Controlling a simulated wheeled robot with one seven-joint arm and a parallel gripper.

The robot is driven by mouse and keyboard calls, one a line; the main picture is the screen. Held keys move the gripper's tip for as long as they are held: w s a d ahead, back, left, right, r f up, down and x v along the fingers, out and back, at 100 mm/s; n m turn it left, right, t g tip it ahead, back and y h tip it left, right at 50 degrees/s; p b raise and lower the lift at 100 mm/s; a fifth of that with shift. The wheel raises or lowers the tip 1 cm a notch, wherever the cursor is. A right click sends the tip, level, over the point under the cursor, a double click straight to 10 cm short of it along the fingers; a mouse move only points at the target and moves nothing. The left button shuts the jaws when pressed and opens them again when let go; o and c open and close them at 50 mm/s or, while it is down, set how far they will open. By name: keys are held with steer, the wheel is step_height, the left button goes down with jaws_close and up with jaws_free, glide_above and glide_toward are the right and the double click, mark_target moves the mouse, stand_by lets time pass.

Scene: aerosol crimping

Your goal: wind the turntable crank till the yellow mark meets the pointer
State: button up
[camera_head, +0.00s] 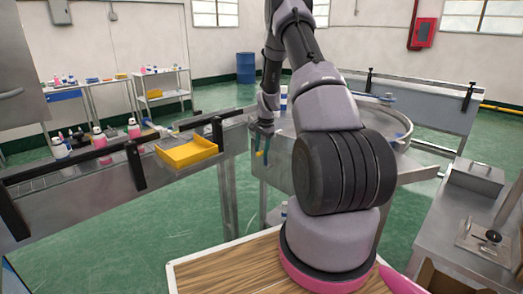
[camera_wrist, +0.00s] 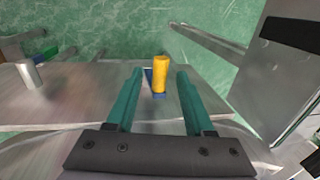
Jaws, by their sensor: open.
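In the wrist view my gripper (camera_wrist: 160,82) has two teal fingers held apart. An upright yellow handle (camera_wrist: 160,72) with a blue base stands in the gap at the fingertips, with space on both sides; I take it for the crank's grip. In the head view my gripper (camera_head: 263,141) hangs beside the metal stand, with a bit of yellow (camera_head: 259,153) at its fingertips. The round metal turntable (camera_head: 405,128) is behind my arm, which hides much of it. I cannot make out the yellow mark or the pointer.
A conveyor with black rails (camera_head: 136,165) runs along the left, with pink bottles (camera_head: 99,138) and a yellow tray (camera_head: 187,152) on it. A grey bench (camera_head: 455,215) stands at the right. Green floor is open around the stand.

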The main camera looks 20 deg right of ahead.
jaws_close()
stand_by(1.4)
